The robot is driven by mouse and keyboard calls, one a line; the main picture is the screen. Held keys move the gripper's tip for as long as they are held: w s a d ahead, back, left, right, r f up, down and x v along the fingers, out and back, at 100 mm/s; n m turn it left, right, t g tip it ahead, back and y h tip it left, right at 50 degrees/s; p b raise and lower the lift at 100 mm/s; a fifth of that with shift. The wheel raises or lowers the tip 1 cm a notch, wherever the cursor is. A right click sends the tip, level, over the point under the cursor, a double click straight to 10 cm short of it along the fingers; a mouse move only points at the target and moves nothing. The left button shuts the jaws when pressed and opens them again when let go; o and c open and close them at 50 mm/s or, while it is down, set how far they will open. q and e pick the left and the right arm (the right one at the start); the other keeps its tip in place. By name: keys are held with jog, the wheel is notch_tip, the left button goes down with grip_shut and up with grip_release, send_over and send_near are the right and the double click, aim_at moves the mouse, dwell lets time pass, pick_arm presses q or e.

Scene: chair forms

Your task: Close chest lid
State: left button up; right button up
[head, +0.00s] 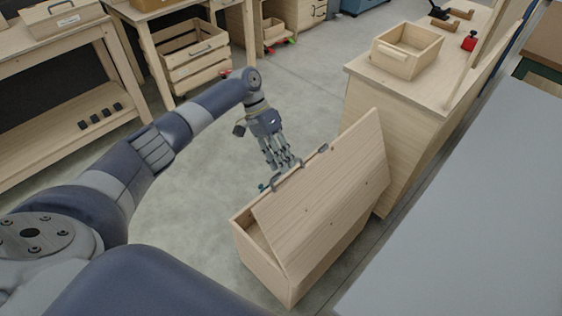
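The wooden chest (268,268) stands on the floor at the lower middle of the head view. Its lid (325,195) is a flat wooden panel, tilted and partly open; a narrow part of the inside shows at the left end. Dark curved metal fittings sit on the lid's upper edge. My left gripper (284,163) points down just beyond that edge, close to the fittings; I cannot tell whether it touches them. Its fingers are too small to tell open from shut. My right gripper is not in view.
A wooden cabinet (375,148) stands close to the chest's right, with an open wooden box (407,48) on top. A workbench (60,55) and slatted crate (190,58) are at the upper left. The concrete floor left of the chest is clear.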

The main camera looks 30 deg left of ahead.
pick_arm(q)
jog(key=v, duration=1.1)
